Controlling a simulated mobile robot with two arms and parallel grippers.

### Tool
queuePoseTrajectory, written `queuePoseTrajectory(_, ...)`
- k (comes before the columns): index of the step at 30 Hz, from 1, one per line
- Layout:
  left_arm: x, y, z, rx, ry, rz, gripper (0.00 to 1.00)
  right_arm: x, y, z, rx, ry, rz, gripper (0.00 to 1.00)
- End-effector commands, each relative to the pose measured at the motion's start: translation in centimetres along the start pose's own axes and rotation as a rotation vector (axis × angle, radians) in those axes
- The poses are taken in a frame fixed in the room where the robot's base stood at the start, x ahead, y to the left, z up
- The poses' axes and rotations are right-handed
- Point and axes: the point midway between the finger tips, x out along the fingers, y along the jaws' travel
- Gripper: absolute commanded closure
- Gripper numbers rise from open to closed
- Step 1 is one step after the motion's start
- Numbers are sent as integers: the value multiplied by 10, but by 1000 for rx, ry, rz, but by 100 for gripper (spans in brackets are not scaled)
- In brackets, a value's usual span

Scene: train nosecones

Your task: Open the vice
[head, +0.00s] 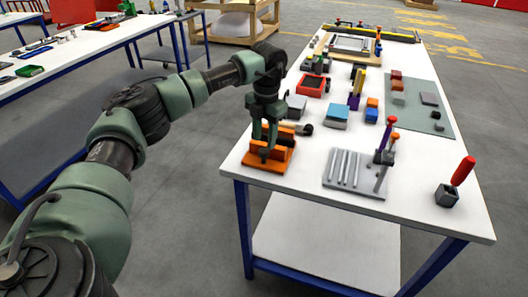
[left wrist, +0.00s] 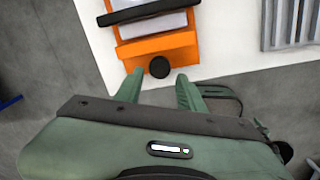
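The orange vice (head: 286,158) sits at the near left corner of the white table. In the left wrist view the vice (left wrist: 155,46) shows orange blocks, a dark jaw bar and pale grey surfaces. A round dark knob (left wrist: 159,67) is at its near end. My left gripper (head: 265,147) points down at the vice and hides part of it. In the left wrist view my left gripper (left wrist: 158,78) is open, its two green fingers apart on either side of the knob's line. The fingertips look just short of the knob; I cannot tell whether they touch. My right gripper is out of view.
A grey grooved plate (head: 348,172) with upright tools stands right of the vice. A dark block with a red-handled tool (head: 462,171) is at the right edge. Blocks and a red tray (head: 312,85) lie behind. The white table (head: 310,170) is bare between vice and plate.

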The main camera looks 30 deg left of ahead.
Motion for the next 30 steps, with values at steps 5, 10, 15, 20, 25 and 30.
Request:
queuePoseTrajectory(5,29,0,-1,-2,3,1,61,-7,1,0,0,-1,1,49)
queuePoseTrajectory(10,46,0,0,-3,2,1,61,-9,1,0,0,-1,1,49)
queuePoseTrajectory(15,51,0,0,-3,0,1,61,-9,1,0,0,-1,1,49)
queuePoseTrajectory(20,51,0,0,-3,0,1,61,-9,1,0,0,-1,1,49)
queuePoseTrajectory(25,51,0,0,-3,0,1,100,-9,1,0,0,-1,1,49)
queuePoseTrajectory(30,50,0,0,-11,0,1,100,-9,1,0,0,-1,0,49)
